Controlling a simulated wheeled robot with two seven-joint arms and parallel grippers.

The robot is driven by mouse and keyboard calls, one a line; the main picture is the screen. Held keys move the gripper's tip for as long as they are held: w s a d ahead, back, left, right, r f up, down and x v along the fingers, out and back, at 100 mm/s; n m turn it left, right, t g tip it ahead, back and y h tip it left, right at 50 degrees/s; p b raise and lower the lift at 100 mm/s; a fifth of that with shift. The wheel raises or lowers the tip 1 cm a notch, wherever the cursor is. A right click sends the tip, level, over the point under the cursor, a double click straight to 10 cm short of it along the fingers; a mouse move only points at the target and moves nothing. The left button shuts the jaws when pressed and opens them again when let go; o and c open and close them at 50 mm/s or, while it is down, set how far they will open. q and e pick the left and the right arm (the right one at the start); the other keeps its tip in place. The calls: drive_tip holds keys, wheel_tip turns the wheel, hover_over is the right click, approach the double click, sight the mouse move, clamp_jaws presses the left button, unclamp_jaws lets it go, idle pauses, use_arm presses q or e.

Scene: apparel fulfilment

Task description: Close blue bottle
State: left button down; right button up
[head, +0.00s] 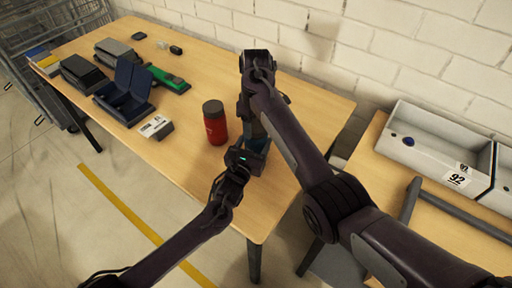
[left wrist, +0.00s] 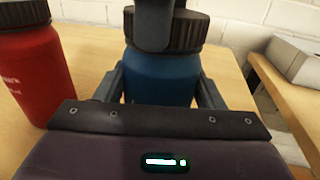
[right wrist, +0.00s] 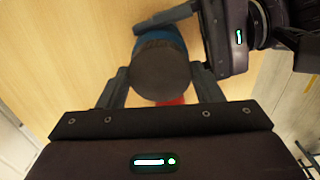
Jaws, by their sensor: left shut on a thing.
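The blue bottle (left wrist: 160,80) stands upright near the table's front right, with a dark ribbed cap (left wrist: 188,32) on its neck. My left gripper (head: 252,158) is shut on the bottle's body from the front. In the head view my arms hide most of the bottle. My right gripper (right wrist: 162,82) is above the bottle, pointing down, its fingers on either side of the cap. The cap's round top shows between them in the right wrist view. One right finger hides the cap's middle in the left wrist view. I cannot tell whether the right fingers press on the cap.
A red bottle (head: 215,128) with a dark cap stands just left of the blue bottle. A white-labelled box (head: 156,127), an open navy case (head: 126,92) and a green item (head: 168,79) lie farther left. A grey bin (head: 432,145) sits on the right table.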

drive_tip(key=c, duration=0.6)
drive_tip(key=shift+o, duration=0.2)
drive_tip(key=shift+m, duration=0.9)
drive_tip(key=o, duration=1.2)
drive_tip(key=shift+c, duration=0.2)
